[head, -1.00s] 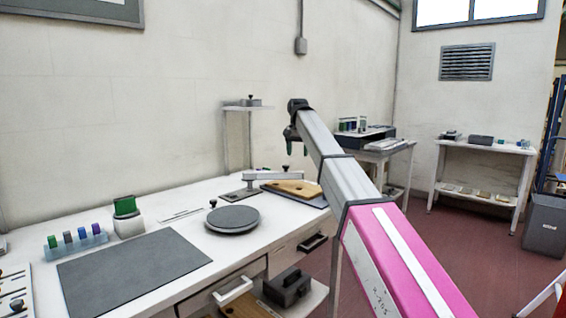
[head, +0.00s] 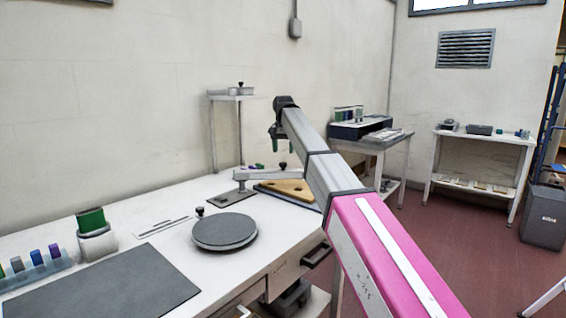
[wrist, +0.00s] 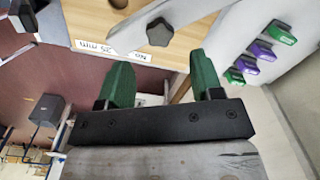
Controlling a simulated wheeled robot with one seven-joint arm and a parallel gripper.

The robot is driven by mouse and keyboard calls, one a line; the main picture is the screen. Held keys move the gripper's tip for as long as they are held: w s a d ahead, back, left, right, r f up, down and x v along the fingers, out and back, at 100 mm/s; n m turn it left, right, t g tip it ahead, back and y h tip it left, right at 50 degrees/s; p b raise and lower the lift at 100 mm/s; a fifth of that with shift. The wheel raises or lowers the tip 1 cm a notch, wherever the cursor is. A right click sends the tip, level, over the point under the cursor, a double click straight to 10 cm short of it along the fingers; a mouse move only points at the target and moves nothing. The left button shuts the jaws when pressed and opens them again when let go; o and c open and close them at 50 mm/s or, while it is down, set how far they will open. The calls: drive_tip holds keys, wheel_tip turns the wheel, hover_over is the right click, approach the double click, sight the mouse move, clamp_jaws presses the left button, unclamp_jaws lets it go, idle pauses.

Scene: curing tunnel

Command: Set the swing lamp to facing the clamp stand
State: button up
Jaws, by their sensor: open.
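The swing lamp seems to be the pale grey horizontal arm (head: 268,175) on a short post, standing on a dark plate (head: 232,197) on the white bench. A small dark knob tops its right end. In the wrist view a star-shaped knob (wrist: 160,32) sits on a grey arm in front of a lettered wooden board (wrist: 120,22). My gripper (head: 281,146) hangs above the lamp arm, green fingers pointing down. In the wrist view my gripper (wrist: 163,85) is open and empty, apart from the knob. I cannot tell for sure which object is the clamp stand.
A round grey turntable (head: 224,231), a dark mat (head: 115,285) and a green-topped block (head: 92,222) occupy the bench front. A wooden board (head: 290,190) lies beside the lamp. Side tables stand right.

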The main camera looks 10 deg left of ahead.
wheel_tip(320, 180, down, 6)
drive_tip(key=shift+r, duration=0.15)
idle(0.3)
clamp_jaws()
drive_tip(key=shift+w+a+n, duration=0.15)
drive_tip(key=shift+w+n, duration=0.15)
drive_tip(key=shift+w, duration=0.25)
drive_tip(key=w+a+n, duration=0.8)
drive_tip(key=w, duration=0.1)
drive_tip(key=shift+w+n, duration=0.3)
drive_tip(key=shift+w, duration=0.1)
drive_tip(key=shift+a, duration=0.15)
unclamp_jaws()
